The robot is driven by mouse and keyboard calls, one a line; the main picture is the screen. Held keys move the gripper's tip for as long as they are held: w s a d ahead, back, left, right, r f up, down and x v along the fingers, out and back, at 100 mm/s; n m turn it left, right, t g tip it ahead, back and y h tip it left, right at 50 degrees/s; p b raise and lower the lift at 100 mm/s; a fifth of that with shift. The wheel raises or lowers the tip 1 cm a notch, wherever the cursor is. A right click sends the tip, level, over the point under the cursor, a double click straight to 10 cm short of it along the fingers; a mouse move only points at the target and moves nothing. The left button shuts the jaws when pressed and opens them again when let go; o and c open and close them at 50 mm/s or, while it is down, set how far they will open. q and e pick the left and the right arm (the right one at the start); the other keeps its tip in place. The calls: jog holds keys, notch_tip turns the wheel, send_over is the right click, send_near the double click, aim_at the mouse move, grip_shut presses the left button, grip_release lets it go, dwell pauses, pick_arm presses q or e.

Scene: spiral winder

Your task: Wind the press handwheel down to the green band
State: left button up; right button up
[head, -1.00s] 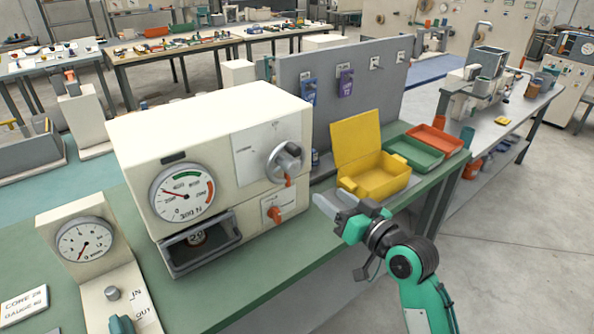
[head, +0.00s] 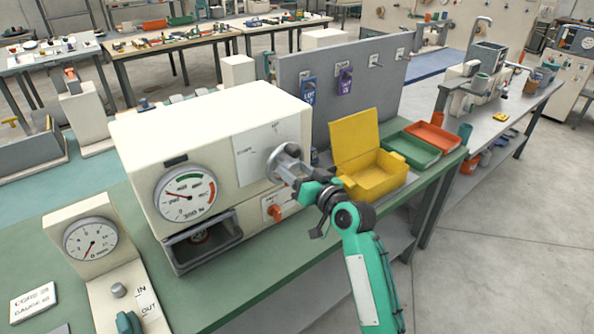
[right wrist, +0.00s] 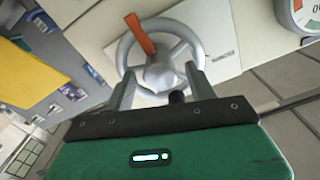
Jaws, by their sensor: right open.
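The cream press (head: 215,130) stands on the green bench. Its round dial (head: 185,196) has a green band (head: 187,177) at the top and a red band on its right. The red needle points left, outside the green band. The grey handwheel (head: 284,161) is on the press's right front; the right wrist view shows its rim, spokes and orange handle (right wrist: 139,34). My right gripper (head: 291,168) is open at the wheel. In the right wrist view its fingers (right wrist: 162,86) straddle the lower part of the wheel; contact is unclear. My left gripper is not in view.
An open yellow box (head: 374,178), a green tray (head: 413,151) and a red tray (head: 433,137) are to the right. A smaller gauge stand (head: 90,240) is at the left.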

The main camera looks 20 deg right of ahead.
jog(key=c, duration=1)
jog(key=shift+r+m+p, duration=0.15)
jog(key=shift+m+p, duration=2.3)
jog(key=shift+m, duration=0.45)
jog(key=o, duration=1)
